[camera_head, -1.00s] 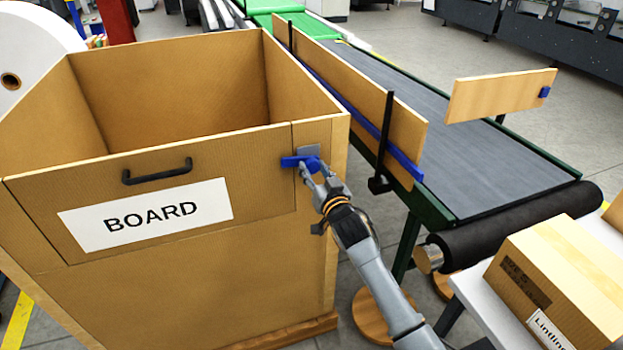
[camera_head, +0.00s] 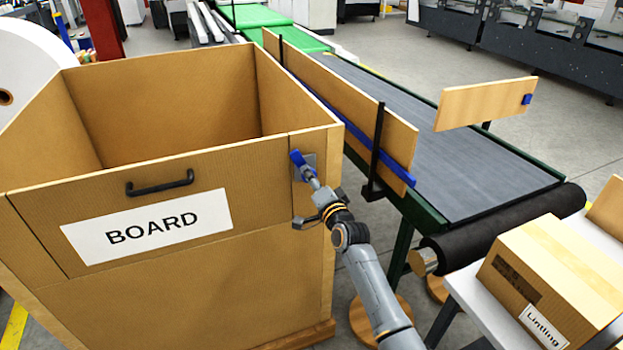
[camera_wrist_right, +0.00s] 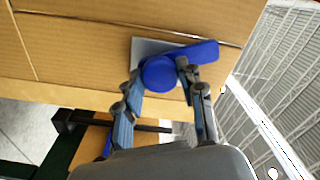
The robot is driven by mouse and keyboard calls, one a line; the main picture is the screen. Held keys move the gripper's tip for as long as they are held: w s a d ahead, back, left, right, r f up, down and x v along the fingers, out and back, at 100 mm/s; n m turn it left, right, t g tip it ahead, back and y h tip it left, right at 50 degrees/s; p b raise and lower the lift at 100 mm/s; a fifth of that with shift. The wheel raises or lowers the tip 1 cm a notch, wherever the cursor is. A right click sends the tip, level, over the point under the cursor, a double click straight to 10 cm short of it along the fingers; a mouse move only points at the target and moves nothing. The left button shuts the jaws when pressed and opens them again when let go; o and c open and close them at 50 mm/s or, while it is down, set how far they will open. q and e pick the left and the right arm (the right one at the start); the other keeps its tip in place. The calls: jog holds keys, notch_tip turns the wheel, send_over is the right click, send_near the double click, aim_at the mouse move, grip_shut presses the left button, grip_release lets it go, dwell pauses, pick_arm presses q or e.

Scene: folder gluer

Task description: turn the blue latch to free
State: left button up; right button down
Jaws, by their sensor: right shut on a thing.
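The blue latch (camera_head: 299,161) is on a grey plate (camera_head: 309,170) at the right end of the front panel of the large brown box marked BOARD (camera_head: 150,275). In the head view the latch now stands tilted steeply, its upper end leaning left. My right gripper (camera_head: 309,183) is at the latch, shut on it. In the right wrist view the blue latch (camera_wrist_right: 203,52) has a round hub and an arm reaching right, with the fingers of my right gripper (camera_wrist_right: 163,85) on either side of the hub. My left gripper is not in view.
A black handle (camera_head: 160,183) is on the front panel. Right of the box runs a grey conveyor (camera_head: 455,150) with a wooden side guide (camera_head: 350,95). A carton (camera_head: 550,275) lies on a white table at the lower right.

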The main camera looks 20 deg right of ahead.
jog(key=m, duration=0.5)
jog(key=shift+m, duration=0.3)
dwell(0.4)
jog(key=c, duration=0.8)
grip_release()
jog(key=shift+s, duration=0.1)
jog(key=s, duration=1.1)
jog(key=shift+s+d, duration=0.2)
jog(key=shift+s, duration=0.2)
